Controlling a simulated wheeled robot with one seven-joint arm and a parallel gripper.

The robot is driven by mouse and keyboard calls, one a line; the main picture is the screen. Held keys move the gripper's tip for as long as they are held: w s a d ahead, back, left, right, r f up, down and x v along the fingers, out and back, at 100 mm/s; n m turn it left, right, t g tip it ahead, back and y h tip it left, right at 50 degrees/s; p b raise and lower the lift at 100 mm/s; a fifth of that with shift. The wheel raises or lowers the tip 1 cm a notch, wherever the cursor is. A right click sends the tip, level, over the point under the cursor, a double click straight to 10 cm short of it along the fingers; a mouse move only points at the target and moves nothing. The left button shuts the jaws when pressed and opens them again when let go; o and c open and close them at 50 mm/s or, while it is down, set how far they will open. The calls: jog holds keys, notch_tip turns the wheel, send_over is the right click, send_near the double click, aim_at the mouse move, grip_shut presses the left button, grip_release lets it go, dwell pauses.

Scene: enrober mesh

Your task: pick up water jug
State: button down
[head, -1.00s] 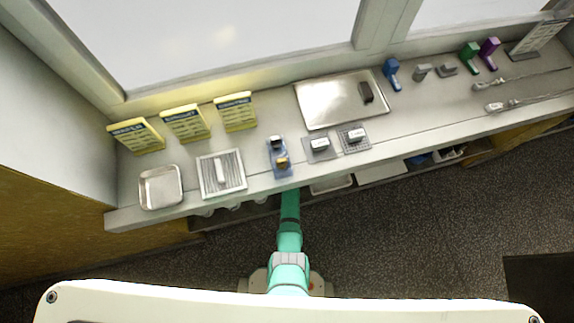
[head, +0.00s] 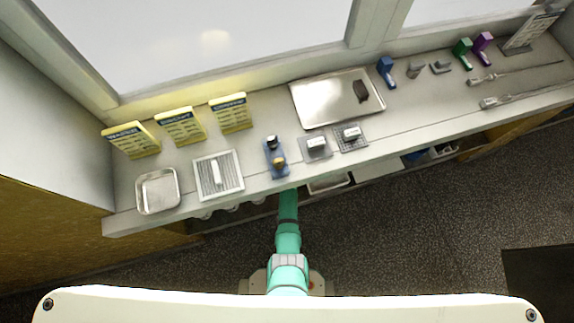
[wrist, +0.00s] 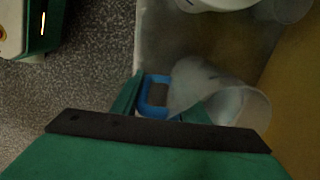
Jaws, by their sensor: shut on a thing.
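The water jug (wrist: 236,106) shows in the wrist view as a pale, see-through vessel with a blue handle (wrist: 146,96). It looks tilted in this picture. My gripper (wrist: 158,98) has green fingers and is shut on the jug at the blue handle. Its dark crossbar hides the lower part of the view. In the head view my teal arm reaches under the front edge of the counter, so the gripper and jug are hidden there.
The counter (head: 260,188) overhangs the place where my arm reaches. It carries a steel tray (head: 325,100), a small empty tray (head: 158,191), a grooved plate (head: 233,172) and yellow signs (head: 180,127). Other pale vessels (wrist: 215,4) stand close behind the jug.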

notch_tip(320, 180, up, 9)
jog(key=shift+w, duration=0.1)
jog(key=shift+r, duration=0.1)
dwell(0.3)
jog(key=shift+w, duration=0.1)
